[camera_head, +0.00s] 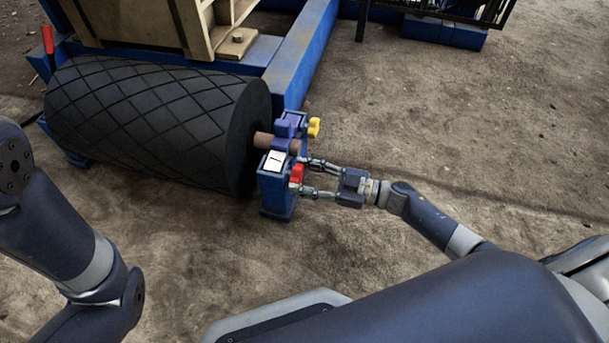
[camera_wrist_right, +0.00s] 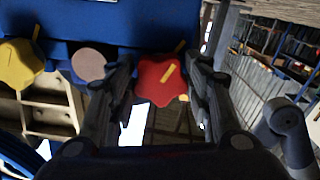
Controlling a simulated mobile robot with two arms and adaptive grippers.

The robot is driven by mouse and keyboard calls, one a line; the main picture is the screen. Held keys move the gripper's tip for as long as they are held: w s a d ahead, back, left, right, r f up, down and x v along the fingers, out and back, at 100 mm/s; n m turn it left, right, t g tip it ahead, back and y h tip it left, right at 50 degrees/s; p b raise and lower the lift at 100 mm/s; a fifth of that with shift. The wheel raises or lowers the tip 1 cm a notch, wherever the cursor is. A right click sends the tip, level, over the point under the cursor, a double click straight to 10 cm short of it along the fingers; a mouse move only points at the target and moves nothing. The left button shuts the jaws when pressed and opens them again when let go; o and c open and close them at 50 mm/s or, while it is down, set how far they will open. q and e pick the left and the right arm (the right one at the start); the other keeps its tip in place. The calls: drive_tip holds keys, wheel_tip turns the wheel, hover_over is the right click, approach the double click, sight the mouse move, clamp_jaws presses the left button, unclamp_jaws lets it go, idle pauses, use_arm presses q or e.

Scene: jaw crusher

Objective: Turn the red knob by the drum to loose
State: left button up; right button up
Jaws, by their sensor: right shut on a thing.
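The red knob (camera_head: 297,173) is on the side of the blue bearing stand (camera_head: 274,190) at the right end of the black drum (camera_head: 150,115). In the right wrist view the red knob (camera_wrist_right: 160,80) shows a yellow pointer line slanting up to the right, close to a yellow mark on the blue plate. My right gripper (camera_head: 305,176) has its fingers on either side of the red knob and is shut on it; its fingers also show in the right wrist view (camera_wrist_right: 160,90). My left arm shows at the left, but its gripper is out of view.
A yellow knob (camera_head: 314,127) sits above the red one on the stand, and also in the wrist view (camera_wrist_right: 20,65). A white label (camera_head: 274,161) is on the stand top. A blue frame beam (camera_head: 300,55) runs behind. Open dirt ground (camera_head: 450,130) lies to the right.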

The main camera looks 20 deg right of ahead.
drive_tip(key=n+p, duration=0.1)
drive_tip(key=n, duration=0.4)
drive_tip(key=shift+w, duration=0.1)
drive_tip(key=n, duration=0.4)
drive_tip(key=shift+r+n, duration=0.1)
drive_tip(key=shift+n, duration=0.2)
drive_tip(key=n, duration=0.4)
drive_tip(key=shift+d+n, duration=0.1)
drive_tip(key=shift+n, duration=0.2)
drive_tip(key=shift+r+n+b, duration=0.1)
drive_tip(key=shift+n+b, duration=0.3)
drive_tip(key=shift+n, duration=1.6)
drive_tip(key=o, duration=1.1)
drive_tip(key=shift+c, duration=0.2)
